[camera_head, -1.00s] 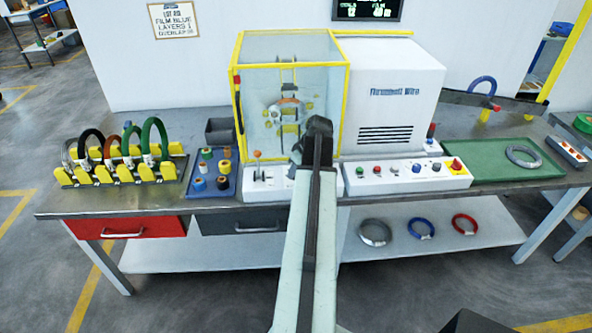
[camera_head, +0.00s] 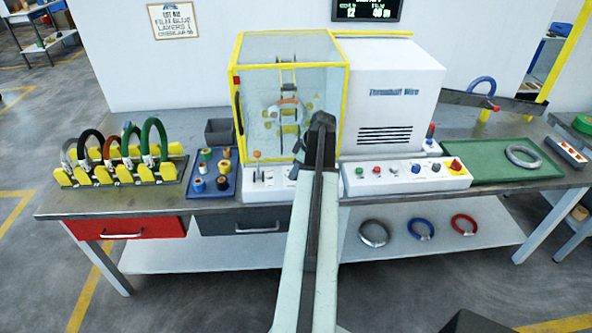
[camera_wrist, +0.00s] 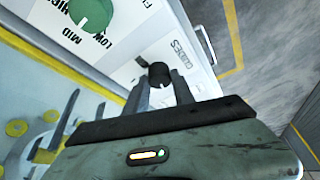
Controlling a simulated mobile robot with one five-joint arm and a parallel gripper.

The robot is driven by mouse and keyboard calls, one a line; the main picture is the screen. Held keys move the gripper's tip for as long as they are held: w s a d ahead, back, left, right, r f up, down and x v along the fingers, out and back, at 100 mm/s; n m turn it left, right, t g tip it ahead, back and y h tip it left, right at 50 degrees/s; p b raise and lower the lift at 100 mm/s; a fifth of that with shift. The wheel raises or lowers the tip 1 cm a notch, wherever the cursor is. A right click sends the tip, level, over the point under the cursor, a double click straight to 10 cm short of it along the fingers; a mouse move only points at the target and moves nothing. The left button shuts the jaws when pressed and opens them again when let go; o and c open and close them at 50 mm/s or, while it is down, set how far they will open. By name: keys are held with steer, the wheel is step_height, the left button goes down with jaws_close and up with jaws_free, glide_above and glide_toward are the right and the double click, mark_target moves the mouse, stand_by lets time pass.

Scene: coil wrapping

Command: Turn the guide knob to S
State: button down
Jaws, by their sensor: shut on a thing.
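The guide knob (camera_wrist: 159,72) is a small black knob on a white panel in the wrist view, with partly readable lettering, including an S, beside it. My gripper (camera_wrist: 162,88) is shut on the knob, one finger at each side. The knob's pointer and exact setting cannot be made out. In the head view my gripper (camera_head: 318,128) is at the front of the wrapping machine, and my arm hides the knob.
A green knob (camera_wrist: 91,14) marked MID and LOW is on the same panel. The yellow-framed guard (camera_head: 240,100) stands just behind. A white button panel (camera_head: 405,175) is to the right, and a blue tray of spools (camera_head: 228,190) to the left.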

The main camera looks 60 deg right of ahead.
steer(key=shift+w, duration=0.1)
steer(key=c, duration=1.1)
jaws_free()
steer(key=p+v, duration=0.7)
steer(key=shift+r, duration=0.35)
